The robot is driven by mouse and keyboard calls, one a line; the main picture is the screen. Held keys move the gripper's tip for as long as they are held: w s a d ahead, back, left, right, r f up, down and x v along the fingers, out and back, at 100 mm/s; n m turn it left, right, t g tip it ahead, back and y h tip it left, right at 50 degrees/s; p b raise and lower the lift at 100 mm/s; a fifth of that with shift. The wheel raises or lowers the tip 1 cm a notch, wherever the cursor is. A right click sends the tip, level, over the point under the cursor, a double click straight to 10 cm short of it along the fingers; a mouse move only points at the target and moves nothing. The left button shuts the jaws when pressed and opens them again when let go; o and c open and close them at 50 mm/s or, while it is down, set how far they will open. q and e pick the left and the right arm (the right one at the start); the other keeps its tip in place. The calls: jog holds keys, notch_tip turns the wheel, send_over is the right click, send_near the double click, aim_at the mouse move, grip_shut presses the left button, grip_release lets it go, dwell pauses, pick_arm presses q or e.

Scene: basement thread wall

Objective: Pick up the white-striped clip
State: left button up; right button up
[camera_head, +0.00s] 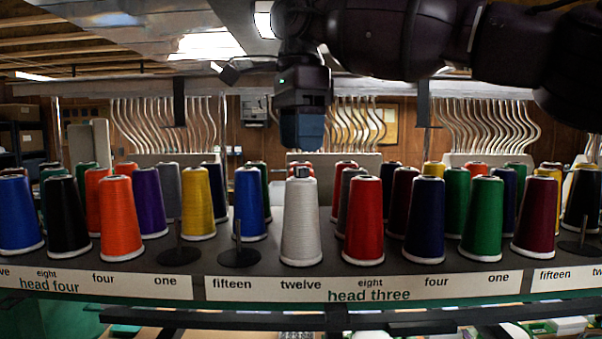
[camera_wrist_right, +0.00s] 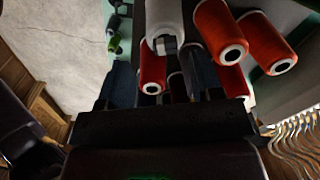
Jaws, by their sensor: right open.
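A small dark clip (camera_head: 301,172) sits at the top of the white thread cone (camera_head: 301,222) in the middle of the front row. In the wrist view the clip (camera_wrist_right: 166,44) shows dark and grey at the end of the white cone (camera_wrist_right: 164,18); its stripe is too small to make out surely. My right gripper (camera_head: 302,135) hangs fingers down above the white cone, apart from it. In the wrist view its two fingers (camera_wrist_right: 161,78) stand wide apart with nothing held between them. My left gripper is not in view.
Coloured cones crowd both sides, with a red cone (camera_head: 363,220) close right and a blue cone (camera_head: 249,203) to the left. Thin bare spindles stand on black discs (camera_head: 239,257). Curved metal tubes (camera_head: 490,125) rise behind. A labelled strip (camera_head: 365,288) runs along the shelf's front edge.

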aim_at(299, 167)
jog(key=f, duration=0.4)
jog(key=shift+w, duration=0.3)
jog(key=c, duration=1)
